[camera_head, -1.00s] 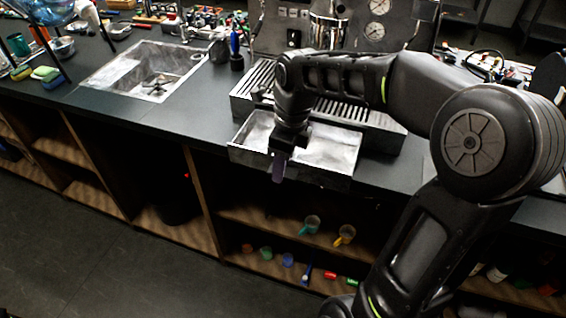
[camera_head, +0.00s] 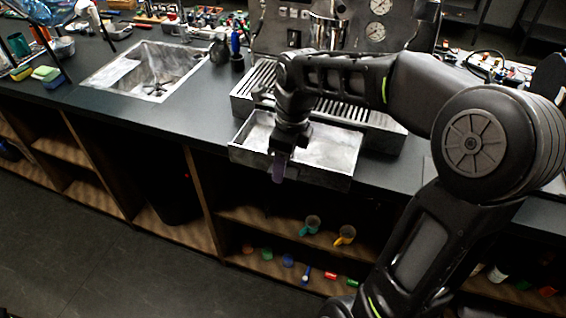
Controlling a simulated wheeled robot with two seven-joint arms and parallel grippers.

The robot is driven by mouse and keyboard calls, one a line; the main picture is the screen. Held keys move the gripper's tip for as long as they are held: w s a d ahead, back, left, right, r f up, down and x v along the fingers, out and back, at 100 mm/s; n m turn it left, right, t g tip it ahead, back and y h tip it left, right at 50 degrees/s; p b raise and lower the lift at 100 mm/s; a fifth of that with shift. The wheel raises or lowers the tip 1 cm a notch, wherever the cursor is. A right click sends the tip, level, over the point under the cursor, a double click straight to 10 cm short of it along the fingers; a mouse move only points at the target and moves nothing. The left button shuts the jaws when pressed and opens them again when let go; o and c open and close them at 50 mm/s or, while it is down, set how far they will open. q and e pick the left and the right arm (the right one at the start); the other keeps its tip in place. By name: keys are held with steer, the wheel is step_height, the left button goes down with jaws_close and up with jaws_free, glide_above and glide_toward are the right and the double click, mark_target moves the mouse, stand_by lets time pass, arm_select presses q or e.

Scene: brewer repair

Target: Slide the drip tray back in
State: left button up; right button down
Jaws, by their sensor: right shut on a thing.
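The drip tray (camera_head: 328,150) is a shallow grey metal box. It sticks out from under the front of the brewer (camera_head: 350,30), over the counter's front edge. My right gripper (camera_head: 279,168) points down at the tray's front wall, left of the wall's middle, and is shut on the tray there. Its fingertips and the gripped part of the wall are partly hidden by the wrist. My right arm covers part of the slatted grate (camera_head: 256,88) above the tray. My left gripper is not in view.
A sink (camera_head: 145,70) is set into the counter to the left, with bare dark counter (camera_head: 180,120) between it and the brewer. Open wooden shelves below hold mugs (camera_head: 345,234) and small items. Tools and bottles crowd the counter's back.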

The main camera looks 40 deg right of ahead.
steer(key=shift+f+b, duration=0.45)
steer(key=shift+f, duration=0.1)
stand_by(0.5)
steer(key=c, duration=0.7)
jaws_free()
steer(key=r, duration=0.5)
steer(key=s+r, duration=0.1)
steer(key=r, duration=0.1)
steer(key=shift+d+r, duration=0.25)
steer(key=shift+r, duration=0.15)
